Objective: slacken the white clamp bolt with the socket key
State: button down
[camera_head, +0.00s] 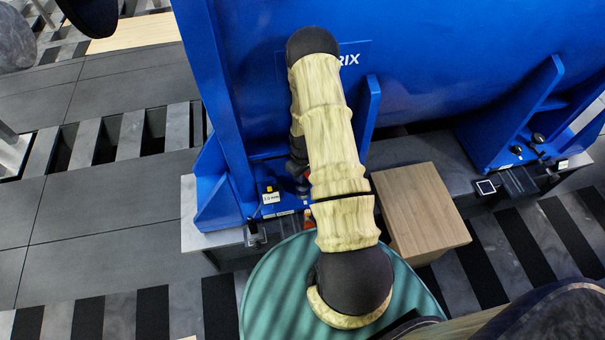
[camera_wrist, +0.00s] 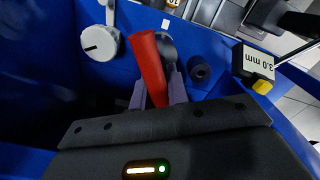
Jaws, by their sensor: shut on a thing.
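A red-handled tool, which looks like the socket key (camera_wrist: 150,65), stands between the jaws of my gripper (camera_wrist: 158,92) in the wrist view. The jaws are shut on it. Its working end is hard to make out, and a grey round part lies just behind it. A white round head with a dark mark (camera_wrist: 98,44), perhaps the white clamp bolt, sits on the blue face to the left, apart from the red tool. In the head view my arm hides most of the gripper and the bolt; only a bit of red shows beside the arm.
A black round knob (camera_wrist: 200,69) and a "3.0 mm" tag (camera_wrist: 257,64) are right of the tool. The tag also shows in the head view (camera_head: 271,198). The big blue machine (camera_head: 440,60) rises behind. A wooden block (camera_head: 425,205) stands right of my arm.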

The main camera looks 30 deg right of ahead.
jog(key=shift+f+b, duration=0.85)
jog(key=shift+f, duration=0.55)
dwell(1.2)
